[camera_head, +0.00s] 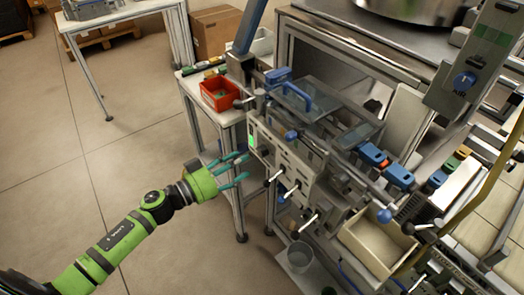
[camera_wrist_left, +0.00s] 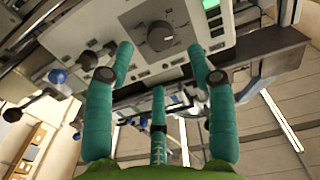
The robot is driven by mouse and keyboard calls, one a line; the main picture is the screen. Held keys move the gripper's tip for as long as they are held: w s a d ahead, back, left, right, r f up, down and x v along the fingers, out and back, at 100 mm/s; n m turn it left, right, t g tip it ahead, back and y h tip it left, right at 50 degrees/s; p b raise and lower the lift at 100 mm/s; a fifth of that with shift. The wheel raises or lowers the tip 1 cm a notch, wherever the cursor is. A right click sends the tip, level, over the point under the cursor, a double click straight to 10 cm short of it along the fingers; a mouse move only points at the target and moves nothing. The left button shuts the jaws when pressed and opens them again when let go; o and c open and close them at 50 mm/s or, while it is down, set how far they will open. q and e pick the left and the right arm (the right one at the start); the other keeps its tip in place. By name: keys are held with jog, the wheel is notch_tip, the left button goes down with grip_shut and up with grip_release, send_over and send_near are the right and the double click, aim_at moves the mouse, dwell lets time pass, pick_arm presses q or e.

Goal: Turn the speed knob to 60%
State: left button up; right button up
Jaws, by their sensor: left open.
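A round dark knob (camera_wrist_left: 160,36) sits on a light control panel (camera_wrist_left: 185,15) in the left wrist view, with scale marks around it that are too small to read. My left gripper (camera_wrist_left: 160,62) has teal fingers spread open and empty. In that view the knob shows between and beyond the two upper fingertips, seemingly apart from them. In the head view my left gripper (camera_head: 240,172) is just left of the machine's front panel (camera_head: 285,160). The knob cannot be made out clearly there. My right gripper is not in view.
A green display (camera_wrist_left: 210,4) is beside the knob. A red bin (camera_head: 218,94) stands on a side table behind the gripper. Floor at left is clear.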

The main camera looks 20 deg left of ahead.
aim_at(259, 152)
pick_arm(q)
jog(key=p+x, duration=0.1)
jog(key=x, duration=0.4)
jog(key=shift+a+r, duration=0.1)
jog(key=shift+w+d, duration=0.4)
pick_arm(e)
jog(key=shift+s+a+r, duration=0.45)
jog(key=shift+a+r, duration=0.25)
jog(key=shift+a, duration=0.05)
pick_arm(q)
grip_shut()
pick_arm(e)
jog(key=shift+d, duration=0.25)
